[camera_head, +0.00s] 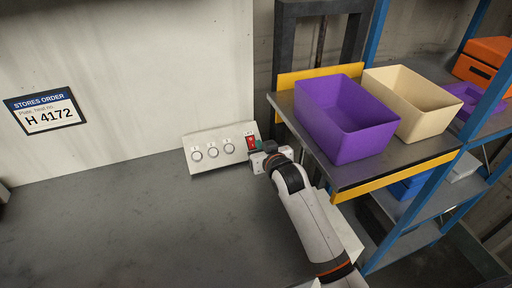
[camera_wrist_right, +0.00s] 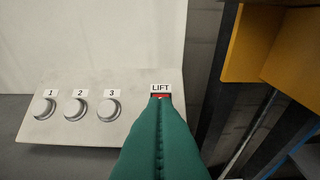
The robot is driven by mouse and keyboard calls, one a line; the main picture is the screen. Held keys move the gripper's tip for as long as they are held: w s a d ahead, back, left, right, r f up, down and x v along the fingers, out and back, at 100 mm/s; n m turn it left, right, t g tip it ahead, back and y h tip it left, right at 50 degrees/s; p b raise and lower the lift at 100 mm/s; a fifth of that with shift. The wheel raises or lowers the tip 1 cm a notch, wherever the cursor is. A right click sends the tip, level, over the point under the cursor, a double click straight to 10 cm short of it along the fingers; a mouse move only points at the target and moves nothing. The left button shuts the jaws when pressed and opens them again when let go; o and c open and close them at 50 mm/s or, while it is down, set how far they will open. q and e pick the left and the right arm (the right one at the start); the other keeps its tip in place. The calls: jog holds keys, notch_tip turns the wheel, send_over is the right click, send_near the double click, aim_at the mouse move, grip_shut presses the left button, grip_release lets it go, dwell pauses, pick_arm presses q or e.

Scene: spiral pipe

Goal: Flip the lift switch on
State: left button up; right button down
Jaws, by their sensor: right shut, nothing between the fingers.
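The lift switch (camera_head: 251,141) is a red rocker at the right end of a white sloped control panel (camera_head: 188,142). In the right wrist view the red switch (camera_wrist_right: 160,96) shows just under a "LIFT" label, mostly hidden behind my fingers. My right gripper (camera_head: 258,147) is shut and empty, with its tip at the switch. In the right wrist view its green fingers (camera_wrist_right: 160,106) are together and overlap the switch's lower part. I cannot tell whether they touch it or which way the switch is set. My left gripper is not in view.
Buttons 1 (camera_wrist_right: 43,108), 2 (camera_wrist_right: 76,109) and 3 (camera_wrist_right: 109,109) sit left of the switch. Right of the panel, a yellow-edged platform (camera_head: 365,174) bears a purple bin (camera_head: 345,118) and a cream bin (camera_head: 412,100). A blue-framed shelf stands beyond. The grey table is clear at left.

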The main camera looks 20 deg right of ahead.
aim_at(252, 143)
jog(key=w+f, duration=0.2)
jog(key=w, duration=0.1)
jog(key=shift+w+f, duration=0.1)
jog(key=shift+f, duration=0.2)
jog(key=shift+w+f, duration=0.4)
jog(key=shift+f, duration=0.4)
